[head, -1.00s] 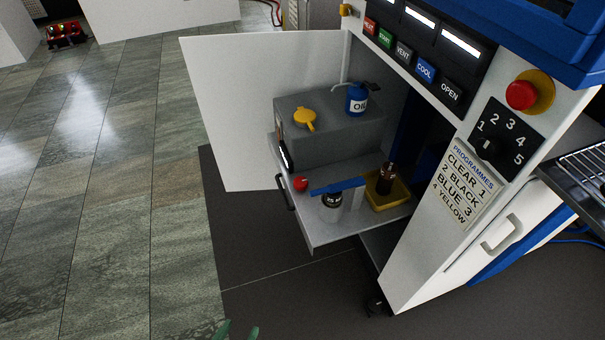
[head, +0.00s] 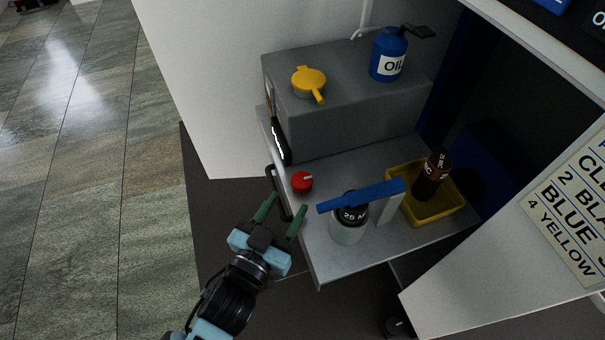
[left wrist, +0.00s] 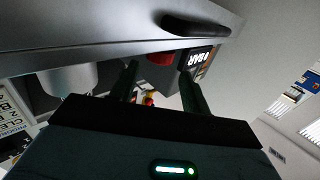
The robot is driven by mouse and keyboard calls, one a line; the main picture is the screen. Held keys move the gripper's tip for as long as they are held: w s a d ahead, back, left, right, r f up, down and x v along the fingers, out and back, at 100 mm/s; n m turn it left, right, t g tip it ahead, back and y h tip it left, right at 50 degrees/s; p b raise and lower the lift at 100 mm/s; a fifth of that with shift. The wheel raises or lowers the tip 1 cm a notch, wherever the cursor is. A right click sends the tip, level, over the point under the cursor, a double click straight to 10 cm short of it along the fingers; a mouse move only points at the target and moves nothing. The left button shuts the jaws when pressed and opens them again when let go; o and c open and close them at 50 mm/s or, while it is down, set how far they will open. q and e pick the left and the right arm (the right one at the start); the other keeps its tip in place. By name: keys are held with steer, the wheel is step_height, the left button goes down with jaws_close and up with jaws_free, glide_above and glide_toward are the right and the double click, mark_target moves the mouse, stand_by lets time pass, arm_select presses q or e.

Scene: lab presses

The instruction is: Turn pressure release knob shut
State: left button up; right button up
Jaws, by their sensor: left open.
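A round red knob (head: 302,182) with a white mark sits on the pulled-out grey shelf (head: 335,262), near its front left. It matches the pressure release knob best, though no label on it can be read. My left gripper (head: 288,203) is open and empty, just in front of the shelf and short of the knob. In the left wrist view the red knob (left wrist: 160,59) shows partly, beyond and between the two fingertips (left wrist: 158,69). A display reading 0 BAR (left wrist: 196,58) is beside it. My right gripper is not in view.
A dark handle (head: 278,190) on the shelf front is close to my left fingers. A yellow tray (head: 432,213) holds a brown bottle (head: 432,180). A yellow-handled cap (head: 309,80) and oil can (head: 388,58) stand on the grey box.

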mark_target(297, 189)
arm_select(q)
steer(key=shift+r, duration=0.1)
steer(key=shift+w+d, duration=0.15)
steer(key=shift+w, duration=0.05)
steer(key=b+x, duration=0.1)
steer(key=x, duration=0.4)
steer(key=shift+w+d+b, duration=0.1)
steer(key=shift+w+b, duration=0.25)
steer(key=shift+w+d, duration=0.3)
steer(key=shift+w, duration=0.35)
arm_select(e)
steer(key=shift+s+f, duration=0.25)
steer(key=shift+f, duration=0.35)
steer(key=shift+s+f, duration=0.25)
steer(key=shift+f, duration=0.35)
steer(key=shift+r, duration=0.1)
arm_select(q)
steer(key=shift+c, duration=1)
steer(key=c, duration=0.5)
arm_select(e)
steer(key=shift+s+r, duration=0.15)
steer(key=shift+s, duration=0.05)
